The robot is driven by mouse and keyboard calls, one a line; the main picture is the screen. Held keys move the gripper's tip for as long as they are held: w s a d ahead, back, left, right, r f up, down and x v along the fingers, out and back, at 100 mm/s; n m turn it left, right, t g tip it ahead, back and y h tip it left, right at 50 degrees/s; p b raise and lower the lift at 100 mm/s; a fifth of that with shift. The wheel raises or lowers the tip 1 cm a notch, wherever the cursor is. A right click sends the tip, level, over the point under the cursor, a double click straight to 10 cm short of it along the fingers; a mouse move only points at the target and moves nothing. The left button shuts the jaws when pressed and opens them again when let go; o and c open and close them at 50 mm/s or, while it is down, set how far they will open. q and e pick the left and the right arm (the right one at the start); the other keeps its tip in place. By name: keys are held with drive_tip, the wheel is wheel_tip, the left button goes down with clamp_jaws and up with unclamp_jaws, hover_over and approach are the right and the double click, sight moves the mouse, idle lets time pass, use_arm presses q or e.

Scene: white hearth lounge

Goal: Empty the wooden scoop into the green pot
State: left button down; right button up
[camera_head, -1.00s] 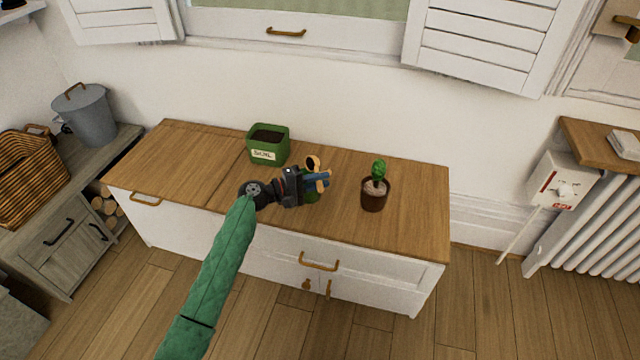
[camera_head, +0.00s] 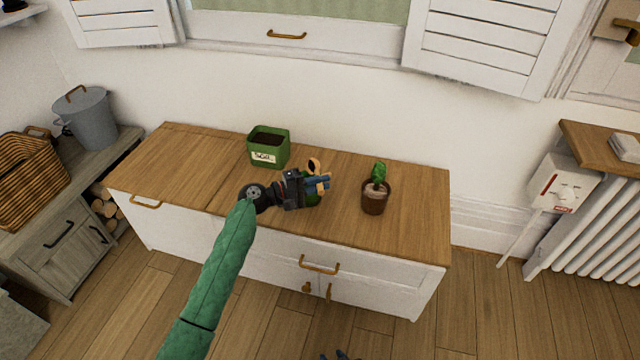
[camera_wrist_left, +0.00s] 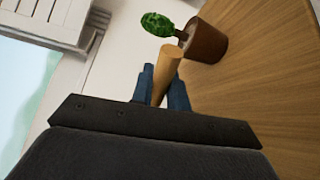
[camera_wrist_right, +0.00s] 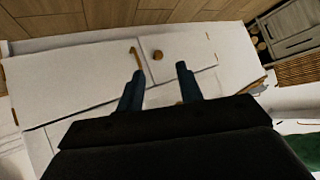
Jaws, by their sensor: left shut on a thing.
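The wooden scoop (camera_head: 314,164) is held by my left gripper (camera_head: 322,183) above the cabinet top. In the left wrist view its pale handle (camera_wrist_left: 168,66) stands between the two blue fingers. Whether the scoop holds anything is too small to tell. My right gripper (camera_head: 341,355) barely shows at the bottom edge of the head view. In the right wrist view its fingers (camera_wrist_right: 160,84) are apart, with nothing between them, facing the cabinet front.
A green soil box (camera_head: 268,157) stands behind and left of my left gripper. A brown pot with a small cactus (camera_head: 374,198) stands to its right. The left part of the wooden cabinet top (camera_head: 175,160) is bare. A radiator (camera_head: 595,235) is at the right.

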drive_tip(key=w+r+t, duration=0.2)
drive_tip(key=w+r, duration=0.2)
drive_tip(key=r, duration=0.2)
drive_tip(key=shift+w+a+r+t+b, duration=0.25)
drive_tip(key=shift+w+a+t+b, duration=0.05)
drive_tip(key=shift+b, duration=0.05)
idle(1.0)
idle(1.1)
